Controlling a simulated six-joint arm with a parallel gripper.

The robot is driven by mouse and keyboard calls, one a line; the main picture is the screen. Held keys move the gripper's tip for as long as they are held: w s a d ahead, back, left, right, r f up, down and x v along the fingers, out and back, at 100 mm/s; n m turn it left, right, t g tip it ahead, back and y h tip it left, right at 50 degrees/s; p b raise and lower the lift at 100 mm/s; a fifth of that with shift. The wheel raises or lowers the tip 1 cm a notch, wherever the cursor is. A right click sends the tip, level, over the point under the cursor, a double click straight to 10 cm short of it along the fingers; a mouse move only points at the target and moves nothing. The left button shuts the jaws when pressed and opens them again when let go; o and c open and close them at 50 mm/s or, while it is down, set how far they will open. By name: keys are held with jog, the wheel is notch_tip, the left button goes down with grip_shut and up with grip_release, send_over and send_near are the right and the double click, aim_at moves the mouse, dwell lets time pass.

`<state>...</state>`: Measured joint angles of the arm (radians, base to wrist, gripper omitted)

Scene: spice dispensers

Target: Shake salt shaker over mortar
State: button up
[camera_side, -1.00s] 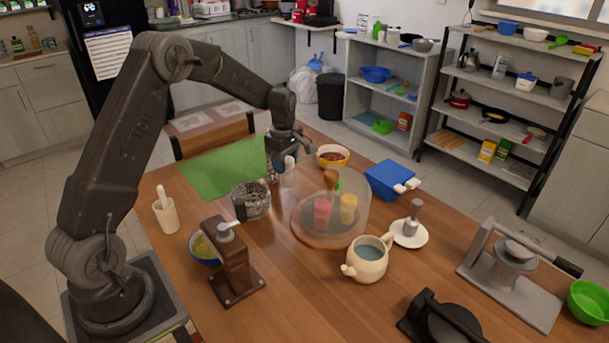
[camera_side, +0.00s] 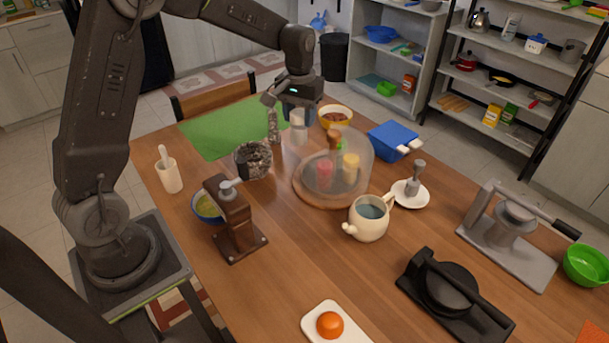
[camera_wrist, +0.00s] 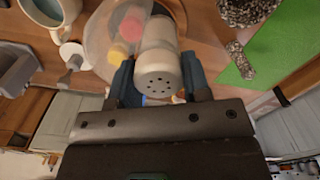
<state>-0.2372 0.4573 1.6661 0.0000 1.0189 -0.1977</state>
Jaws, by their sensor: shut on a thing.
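My gripper (camera_side: 299,112) is shut on the salt shaker (camera_side: 298,128), a pale cylinder. In the wrist view the shaker (camera_wrist: 158,76) sits between the two fingers, with its holed cap facing the camera, so it is roughly upright. I cannot tell whether its base touches the table. The mortar (camera_side: 252,160) is a speckled grey stone bowl to the left of and nearer than the shaker in the side view. The mortar (camera_wrist: 247,8) is partly cut off at the top right of the wrist view. A speckled pestle (camera_side: 273,122) stands behind the mortar, apart from the shaker.
A clear dome (camera_side: 352,172) over coloured shakers stands close to the right of the held shaker. A bowl of red-brown food (camera_side: 336,117) is behind it. A green mat (camera_side: 215,130) lies behind the mortar. A wooden mill (camera_side: 233,220) and teapot (camera_side: 368,218) stand in front.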

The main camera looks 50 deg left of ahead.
jog(key=s+d+r+m, duration=0.1)
jog(key=d+r+m, duration=0.1)
jog(key=d+m, duration=0.5)
jog(key=s+a+f+t+y, duration=0.2)
jog(key=a+f+y, duration=0.1)
jog(key=a, duration=0.9)
jog(key=s+a+f+t+y, duration=0.1)
jog(key=s+a+f+y, duration=0.15)
jog(key=a, duration=0.85)
notch_tip(320, 180, down, 6)
jog(key=w+t+y, duration=0.1)
jog(key=t+y, duration=0.6)
jog(key=y, duration=0.6)
jog(key=shift+a+f+m+t, duration=0.2)
jog(key=shift+a+m+t, duration=0.1)
jog(key=shift+t, duration=0.1)
jog(key=shift+f, duration=0.1)
